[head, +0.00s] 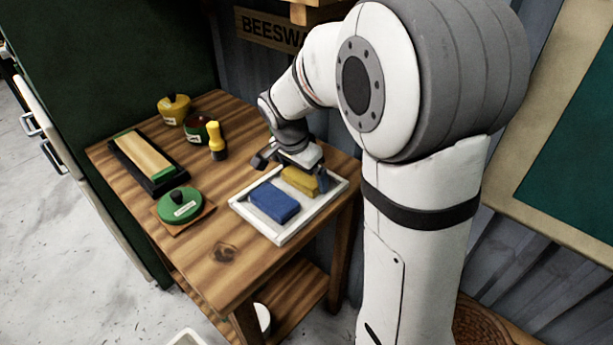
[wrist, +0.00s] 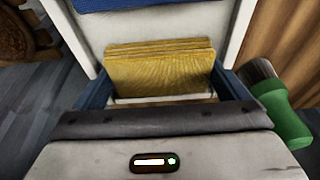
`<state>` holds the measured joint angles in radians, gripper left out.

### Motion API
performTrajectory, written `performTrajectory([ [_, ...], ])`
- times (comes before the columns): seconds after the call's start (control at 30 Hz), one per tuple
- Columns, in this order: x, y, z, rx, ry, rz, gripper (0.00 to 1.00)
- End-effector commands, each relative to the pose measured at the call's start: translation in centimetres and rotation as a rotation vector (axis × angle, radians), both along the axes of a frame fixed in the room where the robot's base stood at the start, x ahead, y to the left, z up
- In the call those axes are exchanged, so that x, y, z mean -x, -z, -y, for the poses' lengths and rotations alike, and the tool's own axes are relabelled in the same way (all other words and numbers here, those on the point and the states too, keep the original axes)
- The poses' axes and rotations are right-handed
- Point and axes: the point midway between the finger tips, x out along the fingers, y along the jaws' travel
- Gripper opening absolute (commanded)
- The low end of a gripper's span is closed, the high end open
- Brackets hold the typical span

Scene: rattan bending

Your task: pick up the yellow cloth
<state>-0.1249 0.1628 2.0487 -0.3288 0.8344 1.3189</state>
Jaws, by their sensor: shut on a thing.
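The yellow cloth (head: 300,181) is a folded, layered pad at the back of the white tray (head: 276,237), beside a blue cloth (head: 274,202). My gripper (head: 293,168) is over the tray's back end. In the wrist view the yellow cloth (wrist: 160,70) lies between the two blue fingers of my gripper (wrist: 160,82), which is shut on it.
A green object (wrist: 285,117) is close to the right finger.

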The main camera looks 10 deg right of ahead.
Motion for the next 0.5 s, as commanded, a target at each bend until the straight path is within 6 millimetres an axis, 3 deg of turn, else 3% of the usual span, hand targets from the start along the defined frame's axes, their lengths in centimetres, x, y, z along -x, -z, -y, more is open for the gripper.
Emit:
performTrajectory([
  [0.17,-0.1,-0.8,0.0,0.000,-0.001,0.002,0.73],
  [0.5,-0.1,-7.3,0.0,-0.001,0.000,0.005,0.73],
])
